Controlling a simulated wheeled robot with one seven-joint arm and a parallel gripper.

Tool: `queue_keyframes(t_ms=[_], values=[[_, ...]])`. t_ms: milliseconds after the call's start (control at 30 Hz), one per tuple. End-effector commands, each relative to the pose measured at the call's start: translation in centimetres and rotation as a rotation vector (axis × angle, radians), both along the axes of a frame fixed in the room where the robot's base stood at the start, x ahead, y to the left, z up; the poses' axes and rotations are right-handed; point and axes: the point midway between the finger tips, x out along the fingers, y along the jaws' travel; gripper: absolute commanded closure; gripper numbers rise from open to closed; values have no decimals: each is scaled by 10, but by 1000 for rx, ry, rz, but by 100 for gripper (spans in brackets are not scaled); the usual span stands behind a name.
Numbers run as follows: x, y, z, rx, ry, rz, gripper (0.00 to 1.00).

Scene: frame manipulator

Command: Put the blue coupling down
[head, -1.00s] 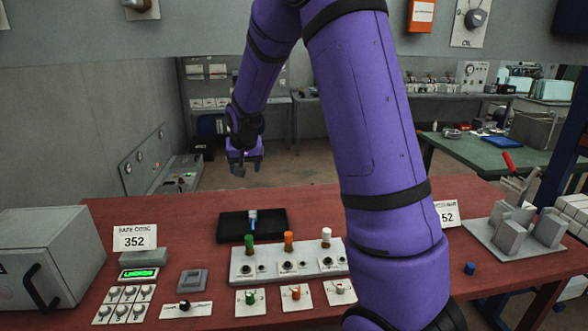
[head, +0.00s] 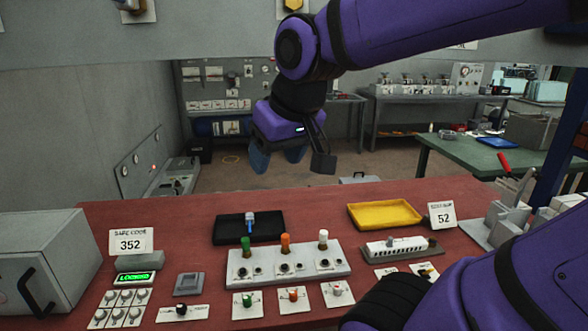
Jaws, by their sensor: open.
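My gripper (head: 277,158) hangs above and beyond the table's far edge in the head view, with its bluish fingers apart and nothing seen between them. A small upright piece with a blue top (head: 249,222) stands on the black tray (head: 228,236) at the back of the table, nearer than my gripper and lower. I cannot tell for sure whether it is the blue coupling. A short blue cylinder seen earlier at the table's right front does not show now; my arm covers that area.
A yellow tray (head: 384,215) lies at the back right. A grey block (head: 287,268) with green, orange and white pegs stands in the middle. A grey box (head: 40,270) is at the left. Red table top is bare between the two trays.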

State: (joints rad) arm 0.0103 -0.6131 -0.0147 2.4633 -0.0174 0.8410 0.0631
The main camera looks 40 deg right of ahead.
Motion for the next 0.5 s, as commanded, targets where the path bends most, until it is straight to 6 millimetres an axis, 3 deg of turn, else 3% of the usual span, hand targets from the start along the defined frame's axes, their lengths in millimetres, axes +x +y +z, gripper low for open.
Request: queue_keyframes(t_ms=[100,200,500], values=[[-29,6,-1,-9,-10,39,39],[-44,9,-4,-14,-11,61,39],[-53,11,-6,-17,-10,74,39]])
